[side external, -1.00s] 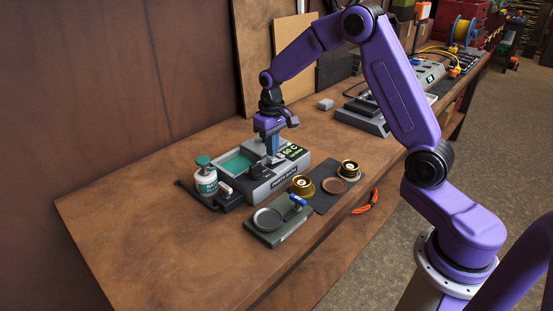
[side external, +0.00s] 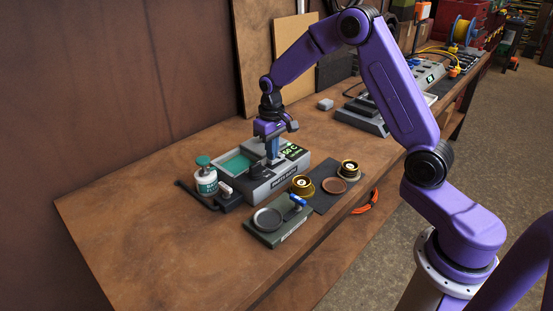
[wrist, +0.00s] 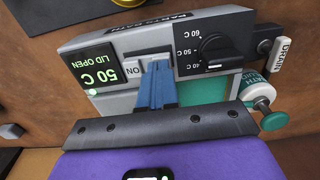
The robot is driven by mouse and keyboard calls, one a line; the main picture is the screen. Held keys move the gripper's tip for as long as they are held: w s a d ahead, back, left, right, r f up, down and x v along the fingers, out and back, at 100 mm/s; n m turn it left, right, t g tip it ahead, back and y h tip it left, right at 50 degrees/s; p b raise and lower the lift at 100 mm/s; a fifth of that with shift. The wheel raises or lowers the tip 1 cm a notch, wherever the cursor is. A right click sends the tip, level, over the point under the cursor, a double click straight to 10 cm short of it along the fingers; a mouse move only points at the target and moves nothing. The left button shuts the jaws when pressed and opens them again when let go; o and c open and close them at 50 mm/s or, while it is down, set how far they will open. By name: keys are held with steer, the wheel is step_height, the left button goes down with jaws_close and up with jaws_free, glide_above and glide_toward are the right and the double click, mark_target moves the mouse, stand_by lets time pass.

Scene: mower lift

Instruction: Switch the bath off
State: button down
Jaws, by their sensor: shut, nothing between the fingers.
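The parts bath (side external: 262,190) is a grey box on the bench with teal liquid at its left end. Its display (wrist: 100,77) is lit green and reads 50 C, LID OPEN, upside down in the wrist view. A pale rocker switch (wrist: 135,69) marked ON sits between the display and the black temperature knob (wrist: 214,50). My gripper (wrist: 158,66) is shut and empty, with its blue fingertips over the switch and hiding part of it. I cannot tell whether they touch it. In the side view my gripper (side external: 273,157) points down at the bath.
A drain handle (wrist: 281,49) and a teal-capped bottle (side external: 206,178) are at the bath's left end. In front are a stand with a round dish (side external: 267,219), brass parts (side external: 302,185) and a dark mat (side external: 326,200). The bench's near left is clear.

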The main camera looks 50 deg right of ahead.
steer(key=shift+f, duration=0.25)
steer(key=shift+r, duration=3.55)
steer(key=s+a+r+n, duration=0.25)
steer(key=s+a, duration=0.25)
steer(key=s, duration=0.3)
steer(key=s+a+r+n, duration=0.1)
steer(key=s+a+n, duration=0.2)
steer(key=s+a, duration=0.4)
steer(key=s+d+n, duration=0.2)
steer(key=s+n, duration=0.1)
steer(key=s, duration=0.7)
steer(key=s+d+n, duration=0.1)
steer(key=s+n, duration=0.3)
steer(key=s, duration=0.7)
steer(key=shift+d+f, duration=0.35)
steer(key=shift+f, duration=0.1)
